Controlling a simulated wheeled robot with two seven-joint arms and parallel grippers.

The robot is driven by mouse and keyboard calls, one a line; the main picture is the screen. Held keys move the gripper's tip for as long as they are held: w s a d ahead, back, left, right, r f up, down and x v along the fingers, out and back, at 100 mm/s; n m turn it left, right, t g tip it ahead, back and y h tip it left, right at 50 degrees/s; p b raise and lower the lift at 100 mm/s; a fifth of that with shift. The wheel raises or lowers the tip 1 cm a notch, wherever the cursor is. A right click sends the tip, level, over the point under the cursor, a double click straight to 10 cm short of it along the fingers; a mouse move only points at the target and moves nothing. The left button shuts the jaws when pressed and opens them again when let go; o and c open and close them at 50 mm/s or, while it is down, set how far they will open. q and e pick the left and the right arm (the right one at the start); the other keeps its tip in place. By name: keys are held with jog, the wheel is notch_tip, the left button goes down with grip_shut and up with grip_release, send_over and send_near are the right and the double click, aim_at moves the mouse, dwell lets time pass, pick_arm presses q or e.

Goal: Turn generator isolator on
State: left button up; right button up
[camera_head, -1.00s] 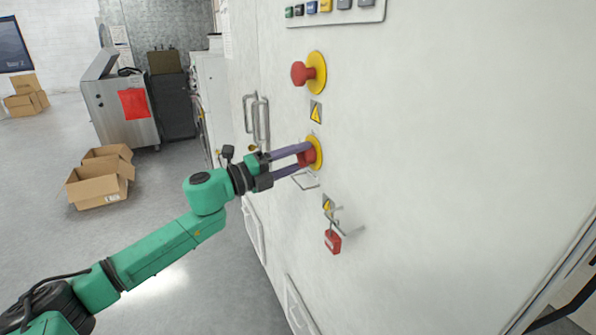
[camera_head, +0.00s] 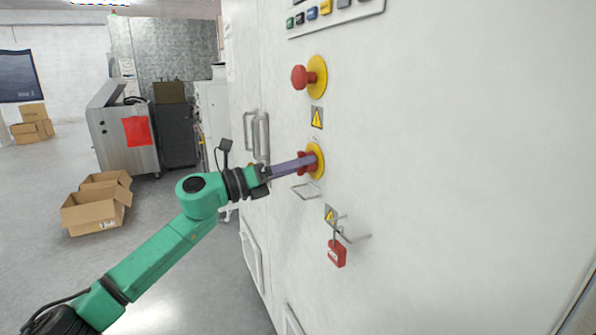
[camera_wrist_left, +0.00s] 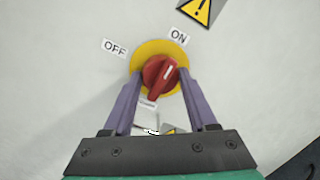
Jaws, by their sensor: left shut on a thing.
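The isolator is a red rotary knob (camera_wrist_left: 161,80) on a round yellow plate (camera_wrist_left: 150,47), set in a white cabinet panel. In the left wrist view its white mark points up and right, toward the ON label (camera_wrist_left: 179,36). The OFF label (camera_wrist_left: 115,48) is at upper left. My left gripper (camera_wrist_left: 163,76) is shut on the knob, one purple finger on each side. In the head view the gripper (camera_head: 304,163) reaches the panel from the left, its fingers overlapping and partly covering the knob. My right gripper is not in view.
A red mushroom button (camera_head: 301,77) sticks out above the knob. Below it a red padlock (camera_head: 337,253) hangs beside a wire bracket. Metal handles (camera_head: 258,138) stand out left of the knob. Cardboard boxes (camera_head: 97,207) lie on the open floor at left.

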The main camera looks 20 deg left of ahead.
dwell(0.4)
pick_arm(q)
jog(key=o, duration=1.4)
jog(key=shift+c, duration=0.2)
jog(key=b+v, duration=1.2)
jog(key=v, duration=0.2)
jog(key=shift+s+a+f, duration=0.15)
jog(key=shift+s+a, duration=0.05)
